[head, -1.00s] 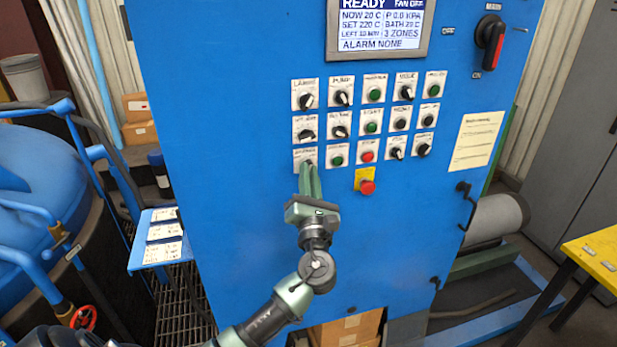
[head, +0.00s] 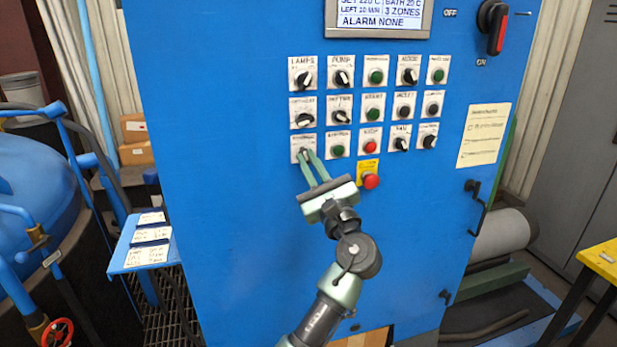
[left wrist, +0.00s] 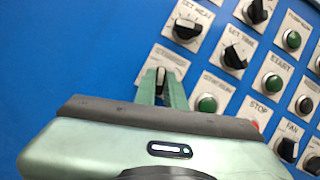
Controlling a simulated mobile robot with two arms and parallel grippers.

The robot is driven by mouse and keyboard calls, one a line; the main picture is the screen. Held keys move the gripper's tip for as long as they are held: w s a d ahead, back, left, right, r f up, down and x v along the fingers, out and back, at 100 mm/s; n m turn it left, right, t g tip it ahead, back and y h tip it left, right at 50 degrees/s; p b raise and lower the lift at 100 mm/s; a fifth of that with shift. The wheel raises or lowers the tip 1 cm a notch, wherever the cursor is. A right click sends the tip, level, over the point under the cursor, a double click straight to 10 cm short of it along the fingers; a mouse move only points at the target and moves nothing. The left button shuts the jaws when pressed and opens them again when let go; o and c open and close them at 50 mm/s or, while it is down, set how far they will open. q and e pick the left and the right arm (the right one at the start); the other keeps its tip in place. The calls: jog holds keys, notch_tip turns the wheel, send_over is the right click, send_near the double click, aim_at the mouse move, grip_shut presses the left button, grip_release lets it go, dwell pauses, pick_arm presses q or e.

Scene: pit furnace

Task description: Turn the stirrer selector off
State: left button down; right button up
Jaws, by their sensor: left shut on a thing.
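The stirrer selector (head: 303,151) is the leftmost switch in the bottom row on the blue panel; its label is too small to read surely. My left gripper (head: 307,154) reaches up to it from below right, tilted, with its fingers shut on its knob. In the left wrist view the selector's dark knob (left wrist: 160,82) sits between the two green fingertips (left wrist: 161,76), on a pale label plate. The fingers hide most of the knob, so its exact setting cannot be told. My right gripper is not in view.
Other selectors and buttons surround it: a green button (head: 337,151) close to its right, a selector (head: 303,120) above, and a red emergency button (head: 371,181) lower right. A blue shelf with cards (head: 130,262) juts out at the left. The lower panel face is clear.

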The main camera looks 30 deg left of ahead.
pick_arm(q)
jog(key=shift+n+g+b, duration=0.7)
jog(key=shift+n+b, duration=0.15)
jog(key=shift+n, duration=0.65)
jog(key=c, duration=1.5)
grip_release()
jog(key=b+v, duration=0.2)
jog(key=v, duration=0.6)
jog(key=shift+w+f+b, duration=0.1)
jog(key=shift+w+b, duration=0.05)
jog(key=shift+b, duration=0.25)
